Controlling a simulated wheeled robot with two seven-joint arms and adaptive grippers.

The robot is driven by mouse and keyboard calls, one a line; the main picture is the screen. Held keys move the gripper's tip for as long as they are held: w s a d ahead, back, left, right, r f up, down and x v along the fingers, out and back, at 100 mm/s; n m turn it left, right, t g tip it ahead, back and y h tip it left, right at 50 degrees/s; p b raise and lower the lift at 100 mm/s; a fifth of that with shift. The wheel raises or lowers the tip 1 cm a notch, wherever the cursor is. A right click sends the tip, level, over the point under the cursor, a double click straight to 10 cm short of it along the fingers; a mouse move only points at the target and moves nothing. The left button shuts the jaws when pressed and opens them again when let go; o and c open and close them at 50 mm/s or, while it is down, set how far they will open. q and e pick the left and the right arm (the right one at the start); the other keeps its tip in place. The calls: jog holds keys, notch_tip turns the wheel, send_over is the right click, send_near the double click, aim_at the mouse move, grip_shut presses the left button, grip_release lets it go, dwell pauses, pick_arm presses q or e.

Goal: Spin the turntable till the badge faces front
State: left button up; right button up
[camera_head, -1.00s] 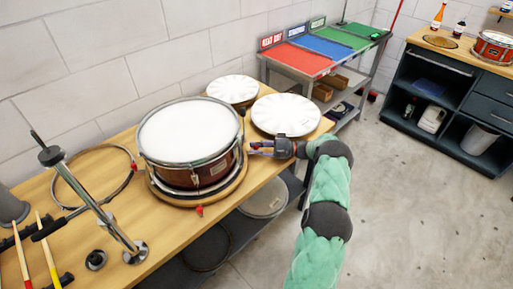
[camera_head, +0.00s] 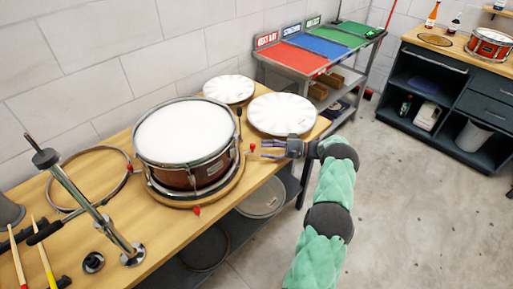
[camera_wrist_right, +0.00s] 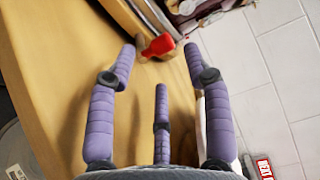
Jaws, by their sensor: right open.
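A drum with a white head (camera_head: 185,132) and brown shell sits on the round wooden turntable (camera_head: 225,190) on the bench. A small light badge (camera_head: 214,169) shows on the shell's front right side. Red knobs stick out from the turntable at the left (camera_head: 130,168), front (camera_head: 197,211) and right (camera_head: 252,147). My right gripper (camera_head: 265,149) is open and empty just right of the right knob. In the right wrist view, a red knob (camera_wrist_right: 160,46) lies ahead between the spread purple fingertips, with no clear contact. My left gripper is out of view.
A metal stand (camera_head: 90,205), a hoop (camera_head: 75,195) and drumsticks (camera_head: 46,254) are at the left. A shelf with coloured mats (camera_head: 318,47) stands behind. Floor at the right is clear.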

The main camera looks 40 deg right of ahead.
jog(key=v, duration=0.5)
jog(key=shift+s+d, duration=0.2)
jog(key=shift+s, duration=0.1)
dwell(0.4)
